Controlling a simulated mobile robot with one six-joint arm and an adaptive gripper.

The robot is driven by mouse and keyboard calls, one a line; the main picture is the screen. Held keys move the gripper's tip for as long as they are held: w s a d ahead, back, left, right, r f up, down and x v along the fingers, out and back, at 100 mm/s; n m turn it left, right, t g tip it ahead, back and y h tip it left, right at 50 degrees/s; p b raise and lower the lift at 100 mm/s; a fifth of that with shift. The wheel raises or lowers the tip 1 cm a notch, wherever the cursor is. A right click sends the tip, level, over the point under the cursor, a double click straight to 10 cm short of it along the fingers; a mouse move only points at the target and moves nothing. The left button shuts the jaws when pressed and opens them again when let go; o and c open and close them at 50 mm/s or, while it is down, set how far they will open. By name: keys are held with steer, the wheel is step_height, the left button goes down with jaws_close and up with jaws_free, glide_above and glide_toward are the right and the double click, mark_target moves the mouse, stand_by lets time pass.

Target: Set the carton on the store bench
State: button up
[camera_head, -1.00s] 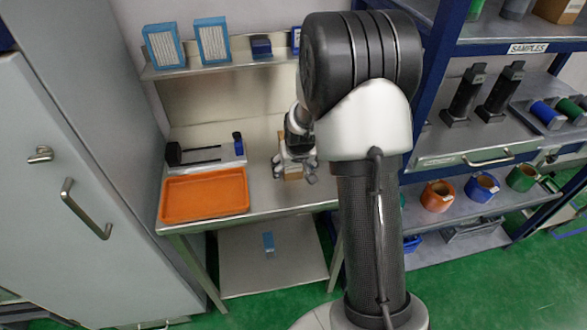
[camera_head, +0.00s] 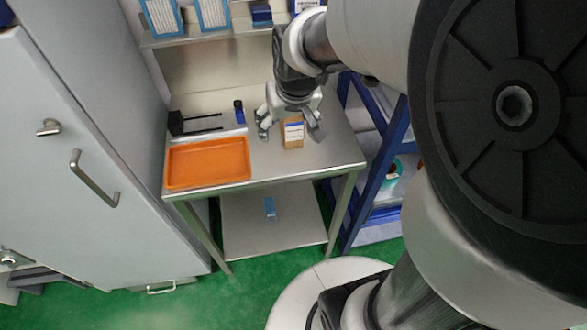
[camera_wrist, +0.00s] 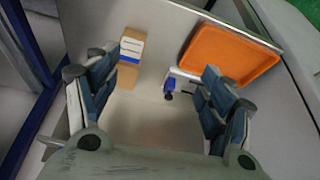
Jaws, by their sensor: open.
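The carton (camera_head: 292,133) is a small tan box with a white and blue label. It stands upright on the steel bench (camera_head: 325,152), right of the orange tray. It also shows in the wrist view (camera_wrist: 132,47), beyond the left finger. My gripper (camera_head: 290,127) is above and behind the carton with its fingers spread wide. In the wrist view the space between my fingers (camera_wrist: 155,108) is empty, with bare bench below. The carton is apart from the grip, and whether the left finger touches it I cannot tell.
An orange tray (camera_head: 208,163) lies at the bench's left. A black fixture with rods (camera_head: 177,123) and a small blue bottle (camera_head: 240,112) stand behind it. A shelf above (camera_head: 215,36) holds blue and white boxes. A blue rack post (camera_head: 375,185) rises at the right.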

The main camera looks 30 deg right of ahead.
steer(key=s+a+r+n, duration=0.1)
steer(key=s+a+r, duration=0.1)
steer(key=s, duration=0.7)
steer(key=s+a+r+n, duration=0.1)
steer(key=s+a+r, duration=0.2)
steer(key=s, duration=0.6)
steer(key=shift+s+a+r+y, duration=0.25)
steer(key=shift+s+a+y, duration=0.15)
steer(key=shift+a, duration=0.8)
steer(key=shift+w, duration=0.1)
